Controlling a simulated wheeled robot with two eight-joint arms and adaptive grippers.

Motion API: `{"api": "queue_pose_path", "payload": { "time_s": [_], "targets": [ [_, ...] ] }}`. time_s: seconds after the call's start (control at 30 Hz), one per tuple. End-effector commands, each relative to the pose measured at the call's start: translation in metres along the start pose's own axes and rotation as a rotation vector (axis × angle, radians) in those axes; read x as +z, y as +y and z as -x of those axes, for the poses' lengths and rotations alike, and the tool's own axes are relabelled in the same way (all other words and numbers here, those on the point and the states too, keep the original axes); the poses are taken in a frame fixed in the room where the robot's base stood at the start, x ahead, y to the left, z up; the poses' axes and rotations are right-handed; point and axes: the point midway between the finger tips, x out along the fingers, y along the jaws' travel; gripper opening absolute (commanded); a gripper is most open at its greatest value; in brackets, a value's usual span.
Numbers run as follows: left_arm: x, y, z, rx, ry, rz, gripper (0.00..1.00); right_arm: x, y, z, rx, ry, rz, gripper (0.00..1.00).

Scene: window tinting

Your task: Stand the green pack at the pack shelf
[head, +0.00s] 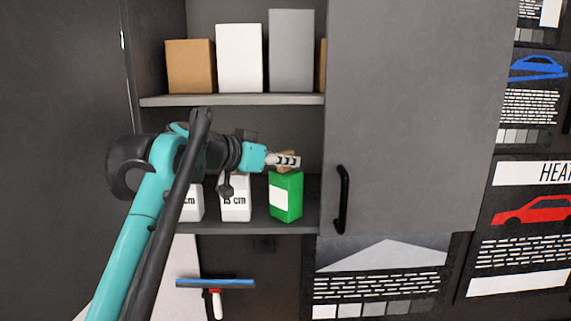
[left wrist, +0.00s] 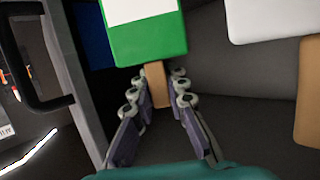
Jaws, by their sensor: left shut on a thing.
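The green pack (head: 287,200) with a white label is upright at the lower shelf (head: 250,227), right of two white packs. I cannot tell whether its base touches the shelf. My left gripper (head: 287,160) is at its top, shut on the tan tab (head: 286,154) of the pack. In the left wrist view the tan tab (left wrist: 155,85) is between the fingers (left wrist: 157,92), with the green pack (left wrist: 150,45) just beyond. My right gripper is in neither view.
White packs marked in cm (head: 236,200) stand left of the green pack, one partly hidden by my arm. The upper shelf (head: 230,100) holds brown, white and grey boxes. A cabinet door (head: 415,110) with a black handle (head: 343,198) is close on the right. A squeegee (head: 215,284) hangs below.

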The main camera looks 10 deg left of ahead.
Motion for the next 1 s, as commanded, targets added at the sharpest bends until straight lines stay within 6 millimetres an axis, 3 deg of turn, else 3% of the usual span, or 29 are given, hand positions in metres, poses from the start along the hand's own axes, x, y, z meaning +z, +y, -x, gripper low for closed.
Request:
{"api": "queue_pose_path", "payload": {
  "time_s": [0.13,0.17,0.23,0.63,0.77,1.0],
  "targets": [
    [0.003,0.0,-0.001,0.0,0.0,0.0,0.0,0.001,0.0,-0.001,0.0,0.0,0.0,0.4],
    [0.003,0.0,-0.001,0.0,0.0,0.0,0.19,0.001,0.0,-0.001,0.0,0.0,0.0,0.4],
    [0.002,0.0,-0.001,0.0,0.0,0.0,0.35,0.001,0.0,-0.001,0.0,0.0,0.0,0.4],
    [0.0,-0.001,0.005,-0.002,0.0,0.001,0.35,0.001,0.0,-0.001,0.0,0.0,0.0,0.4],
    [0.001,-0.001,0.026,-0.004,-0.001,0.001,0.35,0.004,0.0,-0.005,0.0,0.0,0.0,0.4],
    [0.002,-0.002,0.08,-0.005,-0.001,0.002,0.35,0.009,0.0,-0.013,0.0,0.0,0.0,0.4]
  ]
}}
